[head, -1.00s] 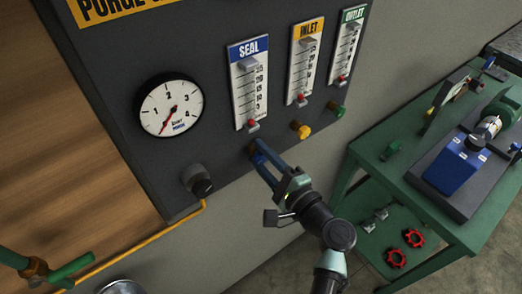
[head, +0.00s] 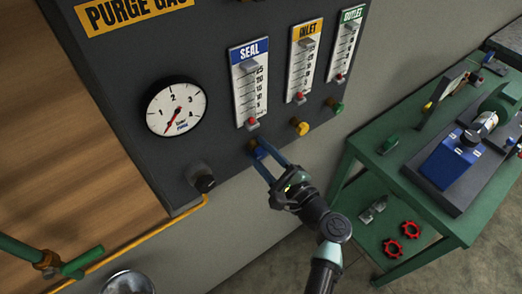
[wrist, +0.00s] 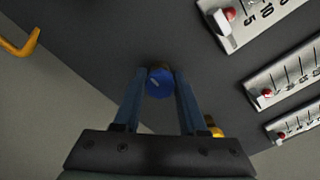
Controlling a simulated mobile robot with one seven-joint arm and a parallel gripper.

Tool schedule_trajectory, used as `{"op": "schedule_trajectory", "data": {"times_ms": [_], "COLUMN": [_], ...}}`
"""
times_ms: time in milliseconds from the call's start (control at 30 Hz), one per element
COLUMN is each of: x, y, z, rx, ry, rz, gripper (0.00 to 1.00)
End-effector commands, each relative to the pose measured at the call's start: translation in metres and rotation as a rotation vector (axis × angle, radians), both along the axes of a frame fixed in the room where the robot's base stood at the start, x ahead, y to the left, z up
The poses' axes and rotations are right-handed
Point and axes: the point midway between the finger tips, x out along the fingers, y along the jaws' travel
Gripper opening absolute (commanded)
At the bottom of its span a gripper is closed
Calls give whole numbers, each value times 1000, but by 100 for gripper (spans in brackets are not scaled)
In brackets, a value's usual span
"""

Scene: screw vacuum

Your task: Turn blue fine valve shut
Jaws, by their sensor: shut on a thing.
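The blue fine valve (wrist: 160,83) is a round blue knob with a pale mark on its face, low on the dark panel below the SEAL flowmeter (head: 249,83). In the head view its blue knob (head: 258,151) is partly hidden by the fingers. My gripper (wrist: 158,88) is shut on the blue knob, with one blue finger on each side of it. In the head view my gripper (head: 261,155) reaches up to the panel from the lower right. The red float of the SEAL flowmeter (head: 252,121) sits near the bottom of its scale.
A yellow valve (head: 299,127) and a green valve (head: 335,105) stand to the right on the panel. A black knob (head: 203,180) and a gauge (head: 175,108) are to the left. A green workbench (head: 360,150) stands at the right.

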Motion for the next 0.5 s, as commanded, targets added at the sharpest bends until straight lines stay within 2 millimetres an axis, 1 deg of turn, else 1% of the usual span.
{"op": "schedule_trajectory", "data": {"times_ms": [200, 233, 367, 400, 500], "x": [0, 0, 0, 0, 0], "y": [0, 0, 0, 0, 0], "z": [0, 0, 0, 0, 0], "rx": [4, 4, 3, 3, 2], "ry": [2, 2, 1, 1, 1], "rz": [1, 1, 1, 1, 0], "gripper": [0, 45, 68, 71, 71]}}
